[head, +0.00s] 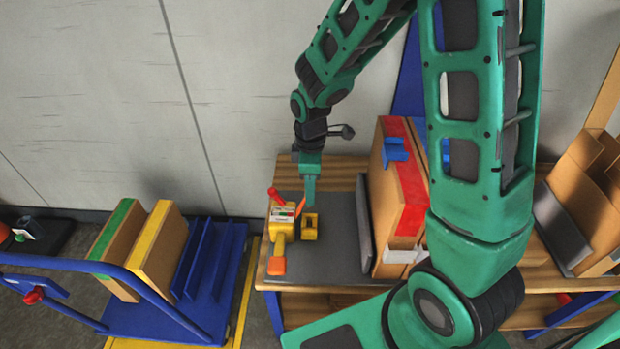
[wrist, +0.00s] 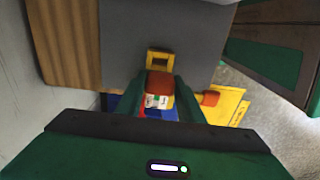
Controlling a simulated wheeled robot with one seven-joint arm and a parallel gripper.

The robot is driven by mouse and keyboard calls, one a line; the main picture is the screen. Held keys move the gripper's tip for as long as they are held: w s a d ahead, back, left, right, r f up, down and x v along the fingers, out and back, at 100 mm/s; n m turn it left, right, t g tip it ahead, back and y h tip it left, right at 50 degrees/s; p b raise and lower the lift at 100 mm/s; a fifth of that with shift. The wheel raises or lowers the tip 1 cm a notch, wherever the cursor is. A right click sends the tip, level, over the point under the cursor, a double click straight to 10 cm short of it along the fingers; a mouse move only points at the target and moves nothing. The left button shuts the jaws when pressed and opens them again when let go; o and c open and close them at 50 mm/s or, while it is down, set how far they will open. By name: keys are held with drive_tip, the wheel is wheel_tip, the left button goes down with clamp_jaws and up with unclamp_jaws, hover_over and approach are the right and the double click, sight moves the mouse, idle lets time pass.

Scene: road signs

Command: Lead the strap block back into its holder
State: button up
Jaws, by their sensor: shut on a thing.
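A yellow tool (head: 283,220) with a red handle end, an orange tip and a small label lies on the grey mat (head: 340,262). My gripper (head: 308,201) points down just to its right in the head view. In the wrist view my gripper (wrist: 160,88) is shut on an orange-red block (wrist: 159,82), which looks like the strap block. It shows in the head view as a thin orange edge (head: 301,207), close to the tool. A small yellow piece with a dark opening (head: 310,227), perhaps the holder, stands beside it on the mat. Whether the block touches either is unclear.
A cardboard box with red tape (head: 407,212) and a grey slab (head: 363,222) stand right of the mat. A blue cart (head: 215,308) with boxes is on the left. The mat's front part is clear.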

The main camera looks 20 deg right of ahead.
drive_tip(key=shift+f, duration=5)
drive_tip(key=shift+f, duration=0.55)
drive_tip(key=o, duration=0.9)
wheel_tip(320, 180, up, 11)
drive_tip(key=shift+f, duration=0.1)
drive_tip(key=shift+s, duration=0.1)
